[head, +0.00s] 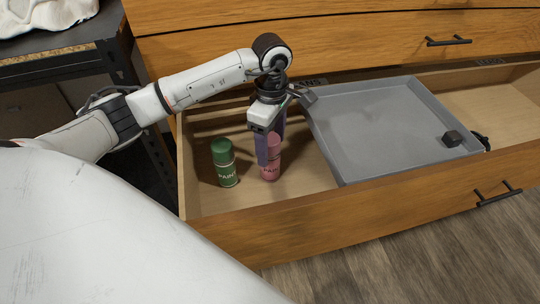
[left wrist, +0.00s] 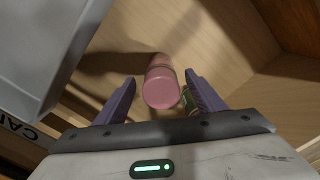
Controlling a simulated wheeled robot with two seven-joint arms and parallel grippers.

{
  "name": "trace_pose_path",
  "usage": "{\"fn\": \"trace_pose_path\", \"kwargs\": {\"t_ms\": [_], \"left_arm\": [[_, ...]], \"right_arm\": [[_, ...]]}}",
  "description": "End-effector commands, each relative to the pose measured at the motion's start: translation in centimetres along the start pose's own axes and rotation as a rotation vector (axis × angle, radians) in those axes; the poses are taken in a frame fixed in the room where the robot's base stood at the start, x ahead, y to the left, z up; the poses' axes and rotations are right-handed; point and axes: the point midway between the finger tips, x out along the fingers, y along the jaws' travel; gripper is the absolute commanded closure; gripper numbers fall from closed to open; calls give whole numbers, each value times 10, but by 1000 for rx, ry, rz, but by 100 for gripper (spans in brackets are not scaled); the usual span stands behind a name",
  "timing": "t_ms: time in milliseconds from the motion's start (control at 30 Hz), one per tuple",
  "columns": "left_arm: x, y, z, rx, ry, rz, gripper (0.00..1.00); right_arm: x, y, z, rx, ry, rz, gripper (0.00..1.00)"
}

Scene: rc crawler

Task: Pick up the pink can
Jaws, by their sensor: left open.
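The pink can (head: 270,168) stands upright in the open drawer, partly hidden behind my left gripper in the head view. In the left wrist view the pink can (left wrist: 161,84) is seen from above, between the two purple fingers. My left gripper (head: 269,160) is open and points down over the can; in the left wrist view the fingers (left wrist: 160,90) lie on either side of it with gaps. I cannot tell how far down the fingertips reach along the can. My right gripper is not in view.
A green paint can (head: 225,165) stands just left of the pink can in the drawer. The drawer's front wall (head: 330,222) rises nearest me.

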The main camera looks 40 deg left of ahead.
Motion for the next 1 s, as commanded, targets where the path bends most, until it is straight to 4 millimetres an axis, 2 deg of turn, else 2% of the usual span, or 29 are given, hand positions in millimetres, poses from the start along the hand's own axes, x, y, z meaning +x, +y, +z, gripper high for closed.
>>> {"fn": "trace_pose_path", "kwargs": {"t_ms": [33,200,467,767,1000], "left_arm": [[11,-2,-1,0,0,-5,36],[36,-2,-2,0,-1,-3,36],[39,-1,-3,1,0,-1,36],[39,-1,-3,0,1,-1,85],[36,0,-3,0,0,1,86]], "right_arm": [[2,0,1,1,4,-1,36],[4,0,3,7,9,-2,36],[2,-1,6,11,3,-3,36],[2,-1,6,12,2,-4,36],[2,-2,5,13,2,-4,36]]}}
